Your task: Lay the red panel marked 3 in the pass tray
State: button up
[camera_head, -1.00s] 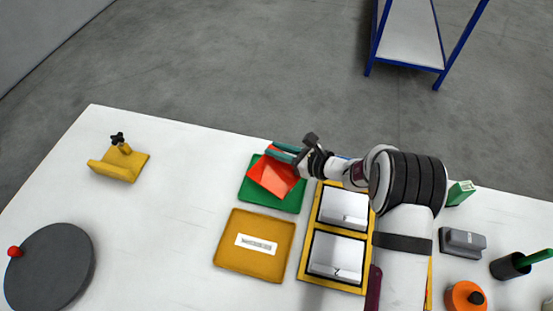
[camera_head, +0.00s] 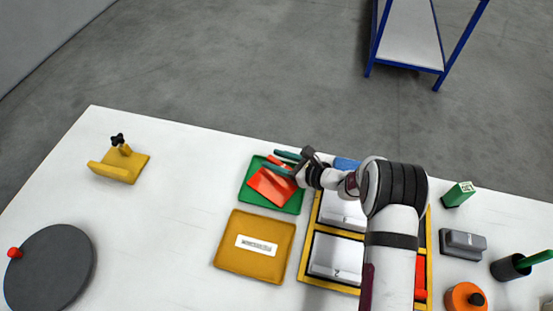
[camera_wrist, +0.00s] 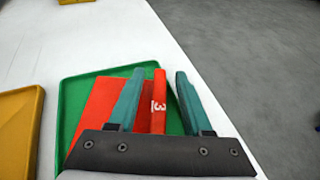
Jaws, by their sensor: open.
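The red panel marked 3 (camera_head: 270,186) lies in the green tray (camera_head: 247,196), at a slant to the tray's sides. In the wrist view the panel (camera_wrist: 98,100) shows its raised edge with a white 3 on it, and the green tray (camera_wrist: 68,110) is around it. My gripper (camera_head: 279,161) is over the far right part of the tray. In the wrist view my gripper (camera_wrist: 160,75) has its teal fingers spread, one on each side of the panel's marked edge, with gaps visible. Whether the panel is quite flat is hard to tell.
A yellow tray (camera_head: 225,255) with a white label sits in front of the green tray. A yellow-framed rack (camera_head: 306,262) holding silver panels and a red one stands right, partly under my arm. A yellow fixture (camera_head: 118,170) and grey disc (camera_head: 50,268) are left. The table between is clear.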

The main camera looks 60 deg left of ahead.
jog(key=v, duration=1.2)
jog(key=s+d+r+n+h, duration=0.1)
jog(key=d+r+n+h, duration=0.3)
jog(key=d+r, duration=0.95)
jog(key=s+d+r+n+t+h, duration=0.1)
jog(key=s+d, duration=0.4)
jog(key=d, duration=0.7)
jog(key=s+d+r+n+t+h, duration=0.1)
jog(key=s+d+n+t+h, duration=0.2)
jog(key=d, duration=0.9)
jog(key=s+t+h, duration=0.1)
jog(key=s+h, duration=0.1)
jog(key=shift+s+d+h, duration=0.3)
jog(key=shift+s+d, duration=0.05)
